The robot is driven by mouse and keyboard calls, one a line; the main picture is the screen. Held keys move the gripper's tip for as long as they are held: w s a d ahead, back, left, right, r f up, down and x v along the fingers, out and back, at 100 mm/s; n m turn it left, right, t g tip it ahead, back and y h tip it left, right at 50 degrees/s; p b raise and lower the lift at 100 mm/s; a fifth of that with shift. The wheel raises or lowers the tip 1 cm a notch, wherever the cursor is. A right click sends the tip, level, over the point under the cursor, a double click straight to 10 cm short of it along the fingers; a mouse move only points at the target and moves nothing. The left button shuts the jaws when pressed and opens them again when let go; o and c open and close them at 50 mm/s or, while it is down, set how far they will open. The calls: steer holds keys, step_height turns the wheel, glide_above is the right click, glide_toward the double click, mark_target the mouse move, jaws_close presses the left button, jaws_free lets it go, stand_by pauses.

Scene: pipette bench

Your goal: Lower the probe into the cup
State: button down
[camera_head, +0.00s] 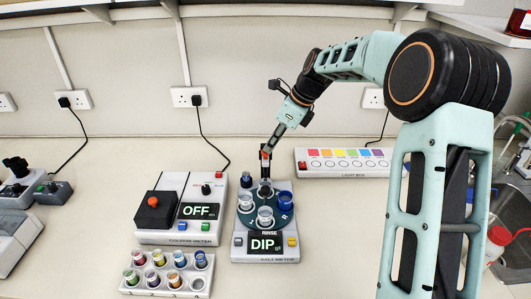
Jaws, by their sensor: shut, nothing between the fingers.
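The salt meter (238,250) stands at the middle of the bench, its screen (267,244) reading "DIP". A dark green round holder on it carries several cups, among them a clear cup (265,217) at the front, a clear cup (245,203) at the left and a blue-filled cup (285,201) at the right. My gripper (265,158) is shut, pointing down above the back of the holder. A dark upright part (265,173), perhaps the probe, shows just below the fingertips. I cannot tell whether they touch it, or whether its lower end is inside the back cup.
A colour meter (150,238) reading "OFF" stands left of the salt meter. A rack (140,284) of several coloured vials is in front of it. A light box (345,163) lies at the back right. A sink (515,225) is at the far right. Bench front right of the salt meter is clear.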

mark_target(271, 157)
step_height(271, 157, down, 5)
steer(key=shift+r+b, duration=0.15)
steer(key=shift+b, duration=0.75)
steer(key=d, duration=0.1)
steer(key=s+d+r+p, duration=0.1)
steer(key=shift+d+r, duration=0.1)
steer(key=shift+d, duration=0.3)
steer(key=v, duration=1.2)
